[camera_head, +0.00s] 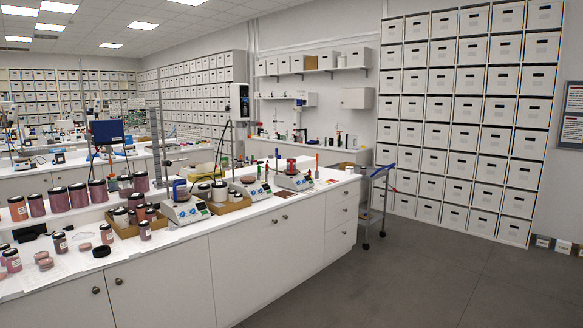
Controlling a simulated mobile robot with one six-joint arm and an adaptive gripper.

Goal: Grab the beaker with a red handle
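I cannot clearly make out a beaker with a red handle at this size. A small vessel with a red part (291,164) stands on the right hotplate stirrer (295,181), on the white bench (160,236). A small red shape (248,179) also shows on the middle hotplate stirrer (250,190). I cannot tell whether either red part is a handle. A third stirrer (184,210) stands to their left with a round item on top. My gripper is not in view.
Several dark-lidded pigment jars (78,196) crowd the bench's left part. Wooden trays (229,205) hold more jars. A blue-handled cart (378,205) stands beyond the bench's right end. Box shelves (465,120) line the back wall. The grey floor (430,275) at right is clear.

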